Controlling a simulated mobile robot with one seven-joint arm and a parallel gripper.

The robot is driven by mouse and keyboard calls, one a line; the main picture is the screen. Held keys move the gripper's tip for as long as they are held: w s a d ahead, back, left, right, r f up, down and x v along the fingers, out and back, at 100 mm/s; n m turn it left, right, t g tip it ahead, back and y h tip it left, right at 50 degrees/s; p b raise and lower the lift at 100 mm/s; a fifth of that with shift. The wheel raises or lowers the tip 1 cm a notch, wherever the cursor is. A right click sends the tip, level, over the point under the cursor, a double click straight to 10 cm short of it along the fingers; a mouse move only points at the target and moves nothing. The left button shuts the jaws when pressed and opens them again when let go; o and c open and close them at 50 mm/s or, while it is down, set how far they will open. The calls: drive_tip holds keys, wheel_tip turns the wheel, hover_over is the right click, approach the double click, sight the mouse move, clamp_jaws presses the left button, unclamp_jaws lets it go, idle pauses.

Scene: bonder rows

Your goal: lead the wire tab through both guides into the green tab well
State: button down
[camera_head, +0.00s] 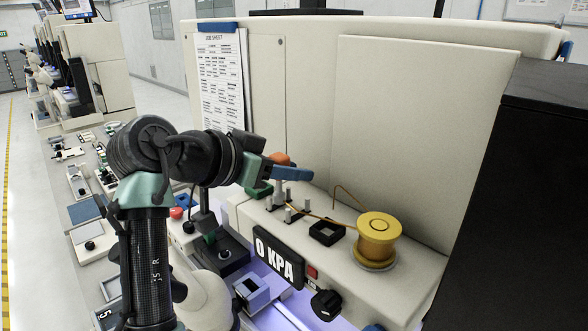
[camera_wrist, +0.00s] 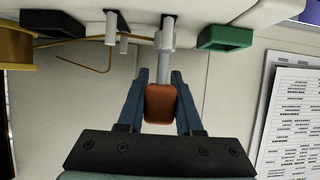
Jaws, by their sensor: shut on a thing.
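My gripper (camera_head: 290,170) (camera_wrist: 160,100) is shut on an orange block (camera_wrist: 160,104), which appears to be the wire tab. In the head view the block (camera_head: 278,158) shows above the grey guide posts (camera_head: 278,192). A thick grey post (camera_wrist: 166,38) lines up with the block in the wrist view; I cannot tell whether they touch. The green tab well (camera_head: 259,190) (camera_wrist: 226,38) lies just left of the posts in the head view, partly hidden. The thin gold wire (camera_head: 318,216) (camera_wrist: 80,42) runs from the spool toward the posts. Its link to the block is unclear.
The gold spool (camera_head: 378,238) stands at the right of the ledge. A black square well (camera_head: 326,232) sits between spool and posts. A bent gold wire (camera_head: 347,192) rises nearby. The machine's back panel (camera_head: 410,120) closes off the rear. A "0 KPA" display (camera_head: 278,258) is on the front.

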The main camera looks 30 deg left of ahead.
drive_tip(key=shift+w+a, duration=0.15)
drive_tip(key=shift+a, duration=0.35)
drive_tip(key=shift+r, duration=0.15)
drive_tip(key=shift+r+p, duration=0.9)
drive_tip(key=shift+w+a+r, duration=0.1)
drive_tip(key=shift+w+a, duration=0.15)
drive_tip(key=shift+a, duration=0.4)
drive_tip(key=shift+w+a+r, duration=0.1)
drive_tip(key=shift+w+a, duration=0.1)
drive_tip(key=shift+a, duration=0.45)
drive_tip(key=shift+w+a+r, duration=0.1)
drive_tip(key=shift+w+a, duration=0.15)
drive_tip(key=shift+a, duration=0.4)
drive_tip(key=shift+f, duration=0.1)
drive_tip(key=shift+f+b, duration=0.7)
drive_tip(key=shift+f, duration=0.35)
